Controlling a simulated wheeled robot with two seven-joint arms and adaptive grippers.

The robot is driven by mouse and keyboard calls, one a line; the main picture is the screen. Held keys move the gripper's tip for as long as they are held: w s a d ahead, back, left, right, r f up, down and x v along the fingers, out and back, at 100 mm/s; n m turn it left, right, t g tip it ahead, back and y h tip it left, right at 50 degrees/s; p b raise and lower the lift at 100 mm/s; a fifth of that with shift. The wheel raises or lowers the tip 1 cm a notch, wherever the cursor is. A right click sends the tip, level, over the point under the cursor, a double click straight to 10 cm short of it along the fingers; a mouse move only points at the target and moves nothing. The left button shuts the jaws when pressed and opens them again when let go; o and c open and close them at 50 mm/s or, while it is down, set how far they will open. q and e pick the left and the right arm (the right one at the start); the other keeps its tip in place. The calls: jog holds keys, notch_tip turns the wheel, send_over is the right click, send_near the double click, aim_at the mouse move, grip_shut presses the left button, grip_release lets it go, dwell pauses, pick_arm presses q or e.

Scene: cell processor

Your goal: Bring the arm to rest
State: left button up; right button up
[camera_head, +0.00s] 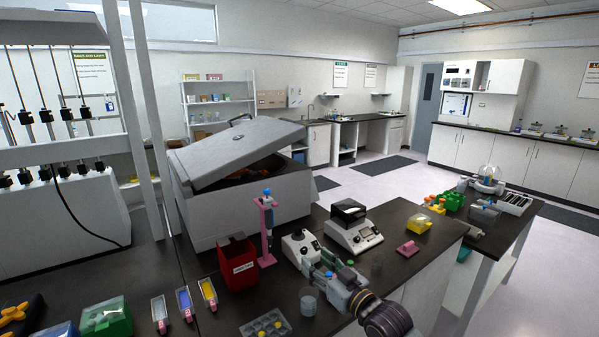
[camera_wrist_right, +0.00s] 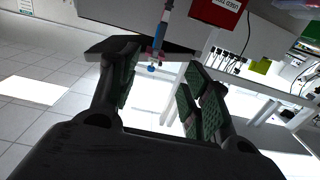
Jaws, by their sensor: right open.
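My right arm comes in from the bottom of the head view, near the middle right. Its gripper (camera_head: 322,266) is over the dark bench, in front of a small white device (camera_head: 301,246). In the right wrist view the gripper (camera_wrist_right: 158,80) has its two green-padded fingers wide apart, with nothing held between them. The blue and red pipette (camera_wrist_right: 163,32) shows beyond the fingers there; in the head view it stands upright in a pink stand (camera_head: 266,232). My left gripper is in neither view.
A red bin (camera_head: 238,266) and a large grey machine with its lid raised (camera_head: 240,155) stand left of the gripper. A clear cup (camera_head: 309,301) and a yellow-welled tray (camera_head: 266,325) are close by. A white balance-like device (camera_head: 353,234) stands behind.

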jog(key=s+d+f+m+g+h, duration=0.2)
jog(key=s+d+f+g+h, duration=0.15)
jog(key=s+f, duration=0.4)
jog(key=s+d+f+m+g+h, duration=0.1)
jog(key=s+d+f+g+h, duration=0.15)
jog(key=s+d+f, duration=0.5)
jog(key=s+d+f+m+g+h, duration=0.1)
jog(key=s+d+f+g+h, duration=0.2)
jog(key=s, duration=0.4)
jog(key=s+d+f+m+g+h, duration=0.1)
jog(key=s+d+f+g, duration=0.15)
jog(key=s+f, duration=0.35)
jog(key=s+d+f+g, duration=0.1)
jog(key=s+f, duration=0.2)
jog(key=f, duration=2.8)
jog(key=s+d+f, duration=0.2)
jog(key=s+f, duration=0.8)
jog(key=s, duration=0.1)
jog(key=s+d+f+g, duration=0.1)
jog(key=s+d+f, duration=0.1)
jog(key=s+f, duration=0.8)
jog(key=shift+s+f, duration=0.35)
jog(key=shift+s, duration=0.6)
